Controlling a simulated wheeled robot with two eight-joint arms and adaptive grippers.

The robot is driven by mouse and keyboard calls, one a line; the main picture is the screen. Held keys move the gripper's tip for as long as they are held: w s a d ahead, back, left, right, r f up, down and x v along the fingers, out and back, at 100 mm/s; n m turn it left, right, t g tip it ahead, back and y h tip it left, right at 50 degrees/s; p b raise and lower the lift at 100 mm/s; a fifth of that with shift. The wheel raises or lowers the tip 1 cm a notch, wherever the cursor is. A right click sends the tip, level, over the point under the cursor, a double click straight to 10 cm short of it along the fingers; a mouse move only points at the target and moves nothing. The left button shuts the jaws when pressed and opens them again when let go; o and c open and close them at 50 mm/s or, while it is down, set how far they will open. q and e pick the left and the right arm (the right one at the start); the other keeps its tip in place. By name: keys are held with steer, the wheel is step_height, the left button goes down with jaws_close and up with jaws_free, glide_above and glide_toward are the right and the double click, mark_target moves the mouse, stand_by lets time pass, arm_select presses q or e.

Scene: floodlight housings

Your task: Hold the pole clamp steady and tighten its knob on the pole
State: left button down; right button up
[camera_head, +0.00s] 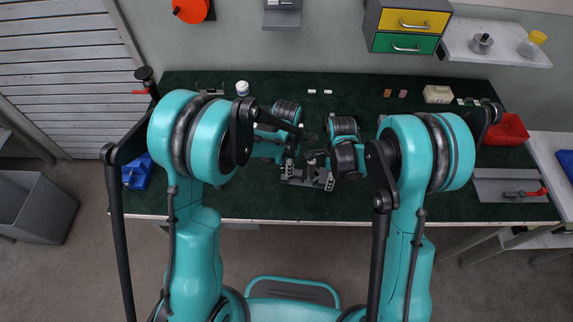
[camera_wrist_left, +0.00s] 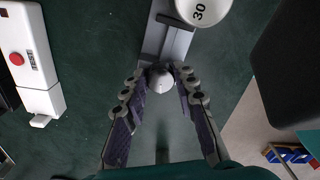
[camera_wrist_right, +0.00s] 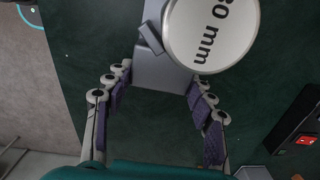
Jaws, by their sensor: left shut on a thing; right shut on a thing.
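The grey pole clamp (camera_wrist_right: 160,72) sits against the round pole end marked "30 mm" (camera_wrist_right: 212,30) in the right wrist view. My right gripper (camera_wrist_right: 158,84) has its fingers on both sides of the clamp's grey body and is shut on it. In the left wrist view, my left gripper (camera_wrist_left: 161,74) is shut on a pale round knob (camera_wrist_left: 160,80), with grey clamp parts (camera_wrist_left: 170,42) and the pole end (camera_wrist_left: 203,10) just beyond. In the head view, my left gripper (camera_head: 290,166) and the right fingers meet close together, and the arms hide most of the clamp and pole.
The dark green bench top (camera_head: 220,195) is largely clear around the grippers. A blue bin (camera_head: 137,172) is at left, a red bin (camera_head: 508,130) at right, near a red-handled toggle clamp (camera_head: 526,193).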

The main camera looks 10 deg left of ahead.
arm_select(q)
steer(key=shift+m, duration=1.6)
steer(key=c, duration=1.2)
jaws_free()
step_height(320, 180, up, 12)
